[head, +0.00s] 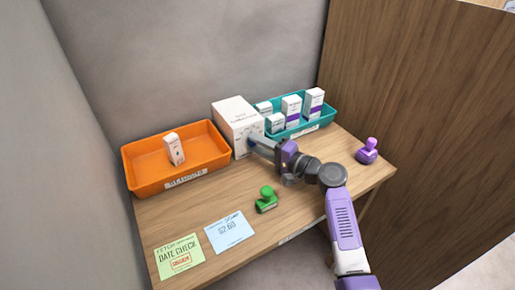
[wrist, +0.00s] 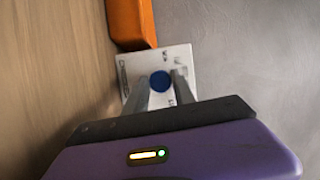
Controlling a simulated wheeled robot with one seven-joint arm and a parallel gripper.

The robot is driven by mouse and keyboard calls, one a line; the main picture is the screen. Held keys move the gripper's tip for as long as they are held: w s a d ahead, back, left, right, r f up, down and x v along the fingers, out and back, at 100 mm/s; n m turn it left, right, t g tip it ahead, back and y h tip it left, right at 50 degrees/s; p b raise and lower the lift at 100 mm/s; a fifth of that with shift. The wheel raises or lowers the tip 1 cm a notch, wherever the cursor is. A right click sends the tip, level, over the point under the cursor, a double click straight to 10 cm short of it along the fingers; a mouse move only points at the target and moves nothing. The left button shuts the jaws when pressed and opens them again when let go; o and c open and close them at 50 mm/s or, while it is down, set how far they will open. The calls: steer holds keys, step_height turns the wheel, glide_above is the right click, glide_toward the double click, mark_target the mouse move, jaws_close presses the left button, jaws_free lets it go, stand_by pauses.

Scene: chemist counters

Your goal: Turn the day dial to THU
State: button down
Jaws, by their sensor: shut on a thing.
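The day dial is a blue round knob (wrist: 160,81) on the front face of a white box (head: 235,118). The box stands at the back middle of the counter, between the orange and teal trays. In the wrist view the white face (wrist: 128,70) shows small dark marks around the knob, too small and blurred to read. My gripper (wrist: 163,88) reaches the box front, with its two fingers on either side of the blue knob, shut on it. In the head view my gripper (head: 257,141) hides the knob's face, and its setting cannot be read.
An orange tray (head: 150,184) with one small carton (head: 174,149) is at left. A teal tray (head: 302,129) with several cartons is behind right.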

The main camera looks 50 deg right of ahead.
steer(key=shift+m, duration=0.4)
steer(key=c, duration=1.1)
jaws_free()
steer(key=shift+s, duration=0.15)
steer(key=s, duration=0.5)
steer(key=s+d+b, duration=0.1)
steer(key=s, duration=0.1)
steer(key=shift+s, duration=0.3)
